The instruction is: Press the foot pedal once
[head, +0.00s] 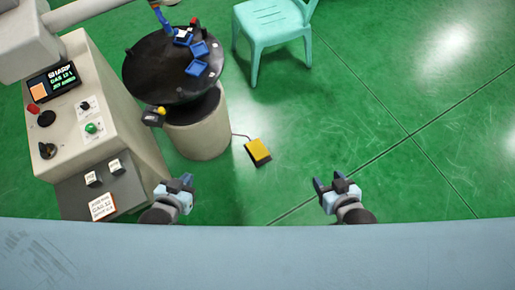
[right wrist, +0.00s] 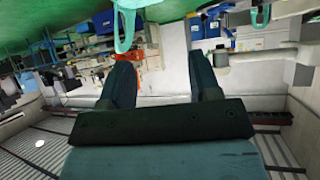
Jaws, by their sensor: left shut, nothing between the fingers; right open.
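The yellow foot pedal (head: 257,151) lies on the green floor beside the round machine stand, with a thin cable leading toward the stand. My left gripper (head: 182,182) is shut and empty, in front of the grey control cabinet and to the lower left of the pedal. My right gripper (head: 334,184) is open and empty, to the lower right of the pedal. Both are apart from the pedal in the picture. In the right wrist view my right gripper's fingers (right wrist: 164,85) are spread with nothing between them, and the pedal is not seen there.
A grey control cabinet (head: 110,130) with a screen and knobs stands at left. Next to it is a round stand (head: 198,134) with a black top (head: 150,75) holding blue parts. A turquoise chair (head: 272,22) stands behind the pedal. The floor (head: 420,130) at right is clear.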

